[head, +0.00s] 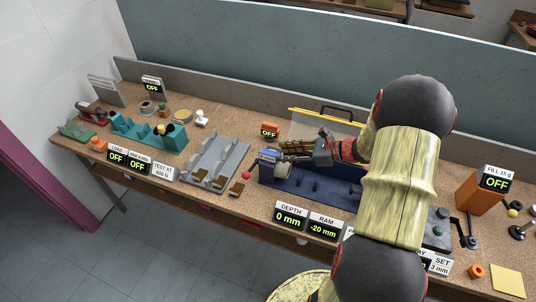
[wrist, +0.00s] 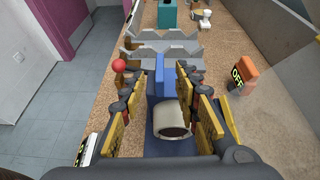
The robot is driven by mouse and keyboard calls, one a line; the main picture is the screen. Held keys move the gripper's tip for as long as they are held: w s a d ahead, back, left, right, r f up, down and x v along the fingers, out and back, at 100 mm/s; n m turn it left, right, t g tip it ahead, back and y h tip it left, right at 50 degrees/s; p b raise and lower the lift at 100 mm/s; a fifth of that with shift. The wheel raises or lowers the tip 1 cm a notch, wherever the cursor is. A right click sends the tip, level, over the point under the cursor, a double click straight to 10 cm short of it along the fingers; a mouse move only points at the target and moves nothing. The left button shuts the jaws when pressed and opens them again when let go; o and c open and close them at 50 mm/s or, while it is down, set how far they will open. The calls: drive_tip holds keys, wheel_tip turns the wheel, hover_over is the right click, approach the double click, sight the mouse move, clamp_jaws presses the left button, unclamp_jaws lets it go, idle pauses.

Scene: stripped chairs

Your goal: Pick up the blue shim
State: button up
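I cannot pick out a separate blue shim in either view. My gripper (head: 286,149) is over the left end of a dark blue fixture (head: 318,190). In the wrist view the gripper (wrist: 160,92) is open, with its yellow-padded fingers apart. A blue upright piece (wrist: 159,76) shows between the fingers; I cannot tell whether it is the shim or part of the fixture. A whitish cylinder (wrist: 172,118) lies below and between the fingers, and it also shows in the head view (head: 281,170). The fingers hide part of the fixture.
An orange block with an OFF display (head: 270,129) stands behind. A teal holder (head: 150,131) is farther left. Display signs line the front edge.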

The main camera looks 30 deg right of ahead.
sight(271, 154)
drive_tip(key=shift+w+d+f, duration=0.1)
drive_tip(key=shift+d+f, duration=0.1)
drive_tip(key=shift+d, duration=0.1)
drive_tip(key=shift+w+a+f, duration=0.15)
drive_tip(key=shift+w+f, duration=0.1)
drive_tip(key=b+x, duration=0.1)
drive_tip(key=x, duration=0.2)
drive_tip(key=b+x, duration=0.1)
drive_tip(key=x, duration=0.2)
drive_tip(key=shift+s+a+r, duration=0.1)
drive_tip(key=shift+s+a, duration=0.1)
drive_tip(key=shift+a, duration=0.15)
drive_tip(key=shift+w+a, duration=0.15)
drive_tip(key=shift+w, duration=0.15)
drive_tip(key=shift+c, duration=1.2)
clamp_jaws()
